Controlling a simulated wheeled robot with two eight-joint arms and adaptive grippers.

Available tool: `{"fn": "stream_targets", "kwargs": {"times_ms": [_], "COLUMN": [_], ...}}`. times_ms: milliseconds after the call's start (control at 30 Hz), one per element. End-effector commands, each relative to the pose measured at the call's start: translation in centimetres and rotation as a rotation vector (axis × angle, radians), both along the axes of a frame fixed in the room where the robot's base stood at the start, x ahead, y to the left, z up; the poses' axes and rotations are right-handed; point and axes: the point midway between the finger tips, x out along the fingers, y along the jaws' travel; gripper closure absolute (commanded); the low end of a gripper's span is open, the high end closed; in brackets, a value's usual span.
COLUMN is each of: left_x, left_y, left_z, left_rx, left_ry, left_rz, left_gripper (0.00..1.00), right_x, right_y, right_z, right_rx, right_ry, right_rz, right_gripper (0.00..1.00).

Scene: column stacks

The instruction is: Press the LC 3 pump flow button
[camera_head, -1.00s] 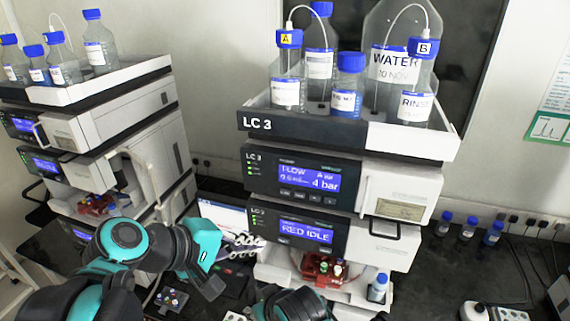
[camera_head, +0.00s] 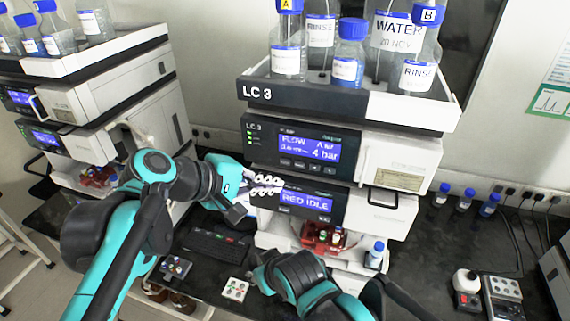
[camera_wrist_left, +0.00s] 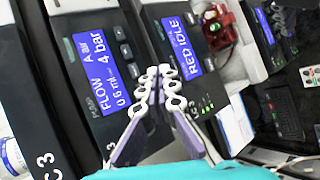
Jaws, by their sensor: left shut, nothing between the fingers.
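The LC 3 stack's pump module (camera_head: 262,150) has a blue display (camera_head: 308,147) reading FLOW and 4 bar, with a row of small dark buttons (camera_head: 300,165) under it. The pump display also shows, turned sideways, in the left wrist view (camera_wrist_left: 92,72), with its buttons (camera_wrist_left: 121,32) beside it. My left gripper (camera_head: 268,184) is shut and empty, in front of the stack near the pump's lower left edge. In the wrist view its pale fingertips (camera_wrist_left: 158,88) show between the pump display and the RED IDLE display (camera_wrist_left: 181,46); contact cannot be told. My right gripper is not visible.
Bottles stand in the tray (camera_head: 300,97) on top of the stack. Below the pump is the RED IDLE module (camera_head: 265,199), then a red vial holder (camera_head: 322,238). A keyboard (camera_head: 215,246) lies on the dark bench. Another stack (camera_head: 100,100) stands at left.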

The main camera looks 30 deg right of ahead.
Motion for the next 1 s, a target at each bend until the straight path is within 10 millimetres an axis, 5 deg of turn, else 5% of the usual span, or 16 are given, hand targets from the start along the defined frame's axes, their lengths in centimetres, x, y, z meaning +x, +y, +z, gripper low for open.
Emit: {"fn": "stream_targets", "kwargs": {"times_ms": [367,1000], "left_x": [2.5,2.7], "left_y": [-2.9,-3.2], "left_z": [0.0,0.0], "left_rx": [0.001,0.001], "left_ry": [-0.001,0.0], "left_rz": [-0.001,0.0], "left_gripper": [1.0,1.0], "right_x": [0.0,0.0], "right_y": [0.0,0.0], "right_z": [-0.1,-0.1], "right_rx": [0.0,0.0], "right_ry": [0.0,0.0], "right_rz": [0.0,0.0], "right_gripper": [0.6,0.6]}}
